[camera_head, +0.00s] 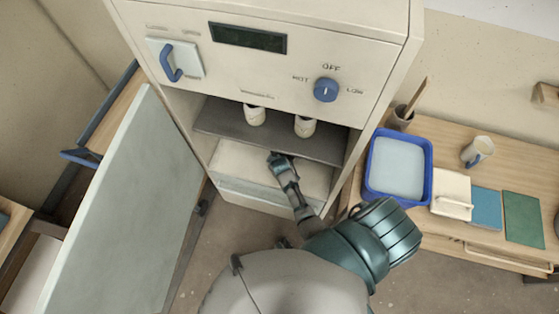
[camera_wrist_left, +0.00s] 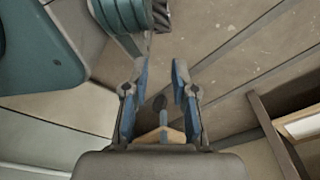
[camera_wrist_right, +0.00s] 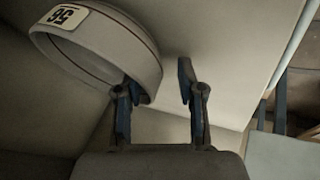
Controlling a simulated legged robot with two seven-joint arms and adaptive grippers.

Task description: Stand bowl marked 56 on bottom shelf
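The pale bowl marked 56 (camera_wrist_right: 105,45) shows in the right wrist view, its label upside down there, against a pale surface. The head view does not show it; the upper shelf hides that space. My right gripper (camera_head: 277,157) reaches in over the pale bottom shelf (camera_head: 240,163) of the open cabinet. In the right wrist view my right gripper (camera_wrist_right: 158,85) has its fingers apart. One finger overlaps the bowl's near edge; the other is clear of it. My left gripper (camera_wrist_left: 160,72) is open and empty, away from the cabinet, and outside the head view.
Two pale cups (camera_head: 254,115) (camera_head: 305,126) stand on the dark upper shelf (camera_head: 225,120), just above my right gripper. The cabinet door (camera_head: 140,200) stands open at left.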

